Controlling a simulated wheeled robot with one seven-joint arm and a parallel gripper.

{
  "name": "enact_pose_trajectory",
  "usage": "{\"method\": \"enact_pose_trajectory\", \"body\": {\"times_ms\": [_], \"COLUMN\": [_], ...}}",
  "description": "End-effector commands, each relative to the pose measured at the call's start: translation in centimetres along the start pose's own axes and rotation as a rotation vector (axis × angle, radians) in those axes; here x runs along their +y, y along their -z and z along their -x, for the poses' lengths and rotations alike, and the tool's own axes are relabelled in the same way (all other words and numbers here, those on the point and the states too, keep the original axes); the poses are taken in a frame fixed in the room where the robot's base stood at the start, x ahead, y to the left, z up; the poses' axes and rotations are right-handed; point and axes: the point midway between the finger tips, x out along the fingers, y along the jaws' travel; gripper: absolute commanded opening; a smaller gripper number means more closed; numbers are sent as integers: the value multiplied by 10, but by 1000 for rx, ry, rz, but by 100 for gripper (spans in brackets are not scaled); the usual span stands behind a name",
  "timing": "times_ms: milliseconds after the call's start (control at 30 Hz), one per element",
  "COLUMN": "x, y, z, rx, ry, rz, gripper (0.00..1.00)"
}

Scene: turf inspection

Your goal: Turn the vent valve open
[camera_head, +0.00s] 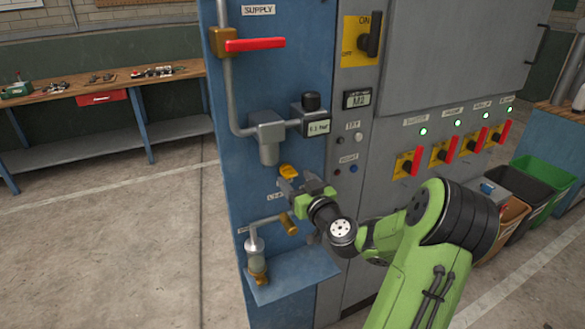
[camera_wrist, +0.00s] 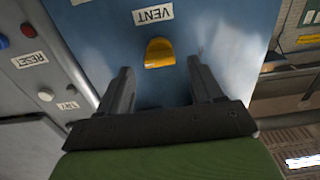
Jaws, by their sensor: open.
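The vent valve is a small yellow knob (camera_head: 287,171) on the blue panel, with a white label partly hidden below it. In the wrist view the yellow knob (camera_wrist: 159,53) sits beside the VENT label (camera_wrist: 153,15). My gripper (camera_head: 288,181) is at the panel, close to the knob. In the wrist view my gripper (camera_wrist: 160,67) is open, with one finger on each side of the knob's line and the knob slightly beyond the fingertips. No contact shows. The knob's exact turn angle is hard to tell.
Above are a red supply handle (camera_head: 255,44) and a gauge unit (camera_head: 316,127). A brass fitting (camera_head: 289,222) and a blue shelf (camera_head: 295,275) lie below. Right are reset buttons (camera_wrist: 27,30) and red-handled switches (camera_head: 407,164). Floor at the left is clear.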

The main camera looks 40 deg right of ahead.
Motion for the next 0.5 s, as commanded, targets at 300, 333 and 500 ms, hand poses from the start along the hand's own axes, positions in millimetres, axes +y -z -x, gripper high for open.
{"method": "enact_pose_trajectory", "body": {"times_ms": [300, 333, 500], "x": [0, 0, 0], "y": [0, 0, 0], "z": [-31, -31, -30], "rx": [-1, -1, -1], "ry": [0, 0, 0], "rz": [-2, -2, -1], "gripper": [66, 66, 61]}}
